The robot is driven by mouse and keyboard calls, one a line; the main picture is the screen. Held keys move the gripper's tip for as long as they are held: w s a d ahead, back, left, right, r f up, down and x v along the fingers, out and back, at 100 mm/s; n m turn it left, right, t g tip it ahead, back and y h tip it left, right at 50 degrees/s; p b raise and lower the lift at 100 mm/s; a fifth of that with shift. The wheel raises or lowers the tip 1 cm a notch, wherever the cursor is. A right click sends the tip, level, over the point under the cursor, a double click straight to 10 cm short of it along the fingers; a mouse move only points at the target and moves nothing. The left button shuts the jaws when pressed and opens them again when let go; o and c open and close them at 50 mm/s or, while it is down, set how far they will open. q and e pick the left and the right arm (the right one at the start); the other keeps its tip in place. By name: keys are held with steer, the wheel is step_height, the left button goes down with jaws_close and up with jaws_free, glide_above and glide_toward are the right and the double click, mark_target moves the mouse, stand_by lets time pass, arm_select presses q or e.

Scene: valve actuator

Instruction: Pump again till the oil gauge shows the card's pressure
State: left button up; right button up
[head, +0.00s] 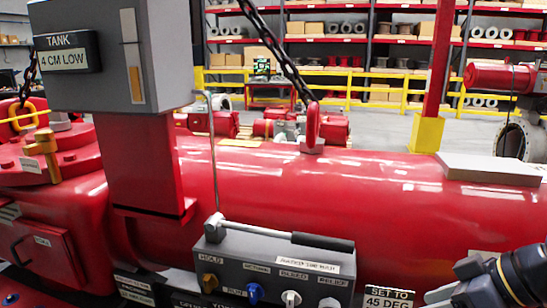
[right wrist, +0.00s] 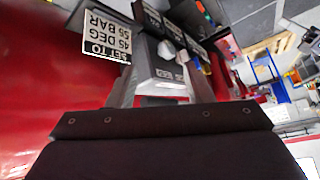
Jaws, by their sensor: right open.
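The card (head: 389,298) at the bottom right reads "SET TO 45 DEG", cut off below. In the right wrist view the card (right wrist: 107,36) also shows "55 BAR". The grey hand pump block (head: 275,262) has a lever with a black grip (head: 323,242) lying almost level along its top. I cannot make out an oil gauge in either view. My right gripper (right wrist: 163,88) is open with nothing between its fingers, and the pump block lies beyond it. In the head view my right wrist (head: 510,278) is at the lower right, right of the card. My left gripper is out of view.
The red actuator cylinder (head: 380,195) fills the middle behind the pump block. A grey box with a "TANK 4 CM LOW" display (head: 67,51) stands at the upper left. Orange, blue and white knobs line the block's front. A yellow railing (head: 350,88) and shelves are far behind.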

arm_select(q)
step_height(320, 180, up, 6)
steer(key=p, duration=0.5)
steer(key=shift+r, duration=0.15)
arm_select(e)
steer(key=s+a+f+m+h, duration=0.2)
steer(key=s+a+f+m, duration=0.2)
steer(key=s+f+m, duration=0.4)
steer(key=s+m, duration=0.1)
steer(key=s, duration=0.2)
steer(key=shift+a+f+t+h, duration=0.15)
steer(key=shift+a+t+h, duration=0.05)
steer(key=shift+t+h, duration=0.2)
stand_by(0.8)
